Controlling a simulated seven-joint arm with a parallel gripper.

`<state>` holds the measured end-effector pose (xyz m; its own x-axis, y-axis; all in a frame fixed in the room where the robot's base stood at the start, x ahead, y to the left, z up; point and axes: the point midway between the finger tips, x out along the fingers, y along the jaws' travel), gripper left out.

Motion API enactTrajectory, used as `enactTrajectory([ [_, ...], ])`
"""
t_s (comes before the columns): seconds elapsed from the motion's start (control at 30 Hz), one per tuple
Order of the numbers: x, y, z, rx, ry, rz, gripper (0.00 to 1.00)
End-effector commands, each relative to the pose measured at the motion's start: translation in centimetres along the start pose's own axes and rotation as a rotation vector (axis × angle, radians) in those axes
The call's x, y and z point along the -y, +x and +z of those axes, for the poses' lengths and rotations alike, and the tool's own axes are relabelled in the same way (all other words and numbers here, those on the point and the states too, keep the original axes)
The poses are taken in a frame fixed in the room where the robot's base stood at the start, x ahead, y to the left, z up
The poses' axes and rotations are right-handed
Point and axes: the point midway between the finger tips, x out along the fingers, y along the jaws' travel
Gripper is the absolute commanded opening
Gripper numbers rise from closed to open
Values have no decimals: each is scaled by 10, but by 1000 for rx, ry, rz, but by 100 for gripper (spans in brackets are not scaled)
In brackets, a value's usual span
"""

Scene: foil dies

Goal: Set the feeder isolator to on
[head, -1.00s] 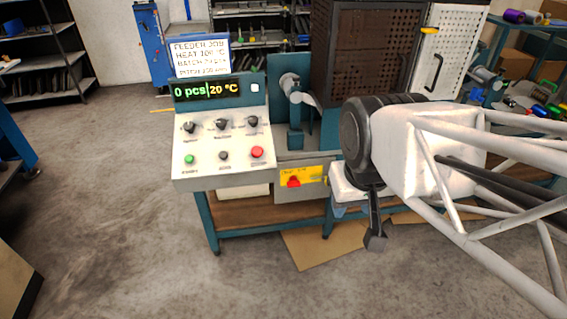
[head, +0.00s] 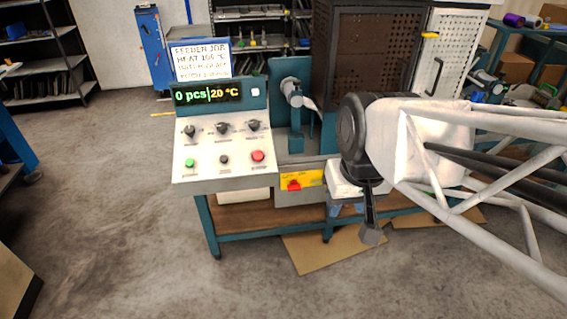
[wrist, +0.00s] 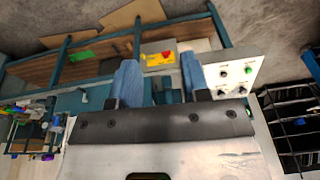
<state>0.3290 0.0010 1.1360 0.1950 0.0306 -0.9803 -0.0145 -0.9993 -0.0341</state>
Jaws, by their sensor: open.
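The red rotary handle (head: 293,185), which looks like the feeder isolator, sits on a yellow plate (head: 314,178) on the front of the blue-green bench machine. It also shows between my fingers in the wrist view (wrist: 167,56), with the yellow plate (wrist: 149,60) around it. The handle's setting is too small to read. My gripper (head: 371,235) is at the right of the handle in the head view, pointing down and apart from it. In the wrist view my gripper (wrist: 159,64) has two blue fingers spread wide, with nothing between them.
A sloped control panel (head: 207,175) with black knobs, a green button (head: 190,163) and a red button (head: 258,156) stands left of the handle. Its display (head: 207,95) reads 0 pcs and 20 °C. A brown perforated cabinet (head: 370,55) stands behind. The floor in front is open.

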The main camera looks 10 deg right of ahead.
Motion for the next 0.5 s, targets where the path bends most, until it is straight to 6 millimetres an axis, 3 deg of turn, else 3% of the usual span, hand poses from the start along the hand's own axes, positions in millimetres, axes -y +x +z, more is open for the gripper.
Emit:
enactTrajectory([
  [0.5, 27, 40, -84, 175, 32, -254, 43],
])
